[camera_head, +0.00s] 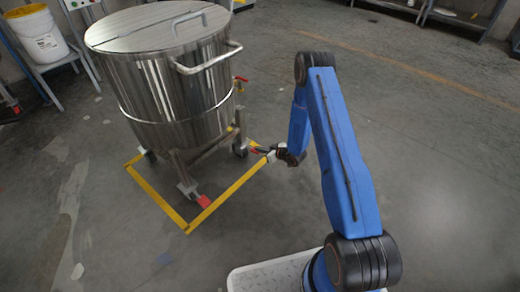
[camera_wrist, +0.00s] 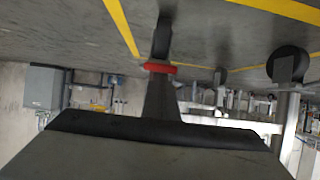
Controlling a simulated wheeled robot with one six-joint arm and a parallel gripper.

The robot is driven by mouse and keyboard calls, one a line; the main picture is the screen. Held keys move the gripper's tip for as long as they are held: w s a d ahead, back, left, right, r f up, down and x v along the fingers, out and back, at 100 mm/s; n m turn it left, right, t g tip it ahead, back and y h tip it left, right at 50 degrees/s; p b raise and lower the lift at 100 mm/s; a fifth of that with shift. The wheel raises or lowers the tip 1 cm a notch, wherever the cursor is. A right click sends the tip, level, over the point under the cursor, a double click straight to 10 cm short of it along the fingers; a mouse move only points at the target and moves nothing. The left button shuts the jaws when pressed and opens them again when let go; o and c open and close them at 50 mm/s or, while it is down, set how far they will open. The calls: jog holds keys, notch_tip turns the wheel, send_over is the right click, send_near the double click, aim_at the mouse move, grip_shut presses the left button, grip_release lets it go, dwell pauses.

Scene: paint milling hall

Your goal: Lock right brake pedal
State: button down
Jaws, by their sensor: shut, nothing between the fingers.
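A steel vat (camera_head: 170,85) stands on casters inside a yellow floor frame. A red brake pedal (camera_head: 203,201) sticks out low from its front caster. The right caster (camera_head: 240,149) is dark and small; I cannot make out a pedal on it. My gripper (camera_head: 258,150) is low by the frame's right corner, to the right of that caster and apart from it.
The yellow floor frame (camera_head: 158,198) surrounds the casters. A side handle (camera_head: 207,62) and a red-handled valve (camera_head: 241,79) jut from the vat's right side. A white bucket (camera_head: 38,35) stands on a stand at the upper left. Open concrete floor lies right of my arm.

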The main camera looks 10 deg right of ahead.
notch_tip(320, 180, down, 6)
jog(key=s+t, duration=0.1)
jog(key=shift+d+f+y, duration=0.15)
jog(key=shift+d+y, duration=0.2)
jog(key=shift+y, duration=0.05)
jog(key=shift+s+f, duration=0.1)
dwell(0.4)
